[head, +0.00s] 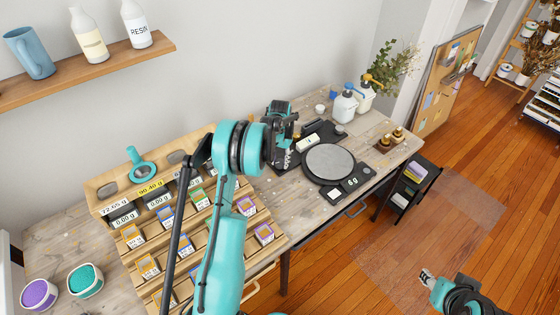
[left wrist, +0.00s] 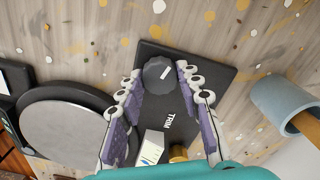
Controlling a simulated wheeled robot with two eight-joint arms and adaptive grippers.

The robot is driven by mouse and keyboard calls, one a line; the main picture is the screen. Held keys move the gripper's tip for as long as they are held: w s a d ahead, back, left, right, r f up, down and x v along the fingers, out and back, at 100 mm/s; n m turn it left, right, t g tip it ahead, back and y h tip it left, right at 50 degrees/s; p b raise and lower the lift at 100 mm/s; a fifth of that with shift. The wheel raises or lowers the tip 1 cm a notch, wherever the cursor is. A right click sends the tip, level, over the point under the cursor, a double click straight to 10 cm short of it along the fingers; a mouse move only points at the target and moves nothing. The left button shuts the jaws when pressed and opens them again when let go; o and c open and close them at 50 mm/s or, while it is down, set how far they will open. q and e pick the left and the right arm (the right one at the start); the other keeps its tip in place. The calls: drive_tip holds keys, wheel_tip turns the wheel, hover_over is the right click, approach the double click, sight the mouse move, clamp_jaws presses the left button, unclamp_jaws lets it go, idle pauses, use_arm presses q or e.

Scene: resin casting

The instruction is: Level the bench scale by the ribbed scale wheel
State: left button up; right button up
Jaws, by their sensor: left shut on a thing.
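The bench scale (head: 330,163) has a round grey pan and a small display (head: 352,183) that reads 6 g. Its pan also shows at the left of the left wrist view (left wrist: 75,135). The dark ribbed scale wheel (left wrist: 158,74) sits on a black plate (left wrist: 215,72) marked TRIM. My left gripper (left wrist: 158,80) is shut on the wheel, with a purple-padded finger on either side of it. In the head view my left gripper (head: 283,135) is over the plate left of the pan and hides the wheel. My right gripper (head: 427,277) is away from the bench, low at the right; its jaw opening is unclear.
A small white box (head: 307,143) is close to my left gripper. Pump bottles (head: 345,105) stand behind the scale and small brass-coloured pieces (head: 397,133) are to its right. A wooden rack (head: 190,222) of several small boxes is at the left. A blue-grey cylinder (left wrist: 282,98) is right of the wheel.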

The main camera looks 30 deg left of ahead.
sight(280, 162)
use_arm(q)
drive_tip(key=shift+m, duration=0.4)
drive_tip(key=o, duration=1.2)
drive_tip(key=shift+c, duration=0.2)
wheel_tip(280, 162, up, 12)
